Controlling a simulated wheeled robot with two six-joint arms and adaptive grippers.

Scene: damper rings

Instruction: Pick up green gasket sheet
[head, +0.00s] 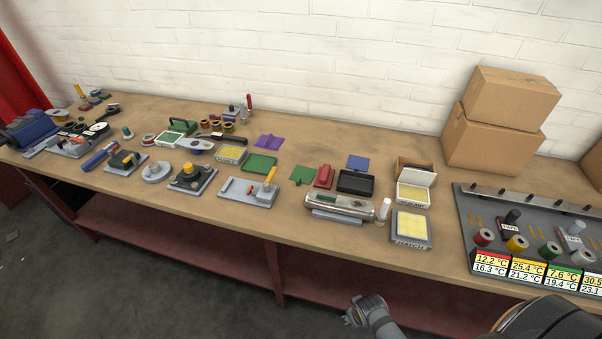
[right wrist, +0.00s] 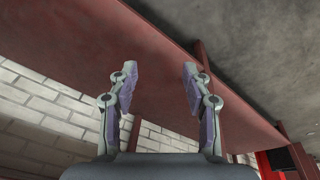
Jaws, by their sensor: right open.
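The green gasket sheet (head: 302,175) lies flat on the workbench, near the middle, just left of a red block. A flat green tray-like piece (head: 259,164) lies a little to its left. My right gripper (head: 352,311) is low in front of the bench's front edge, well below and apart from the sheet. In the right wrist view my right gripper (right wrist: 160,75) is open with nothing between its fingers. My left gripper is out of view.
The wooden workbench (head: 150,190) is crowded with tools and parts. Near the sheet are a red block (head: 324,177), a black tray (head: 356,182), a blue sheet (head: 358,162), a purple sheet (head: 269,142) and a metal cylinder (head: 340,206). Cardboard boxes (head: 495,145) stand at back right.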

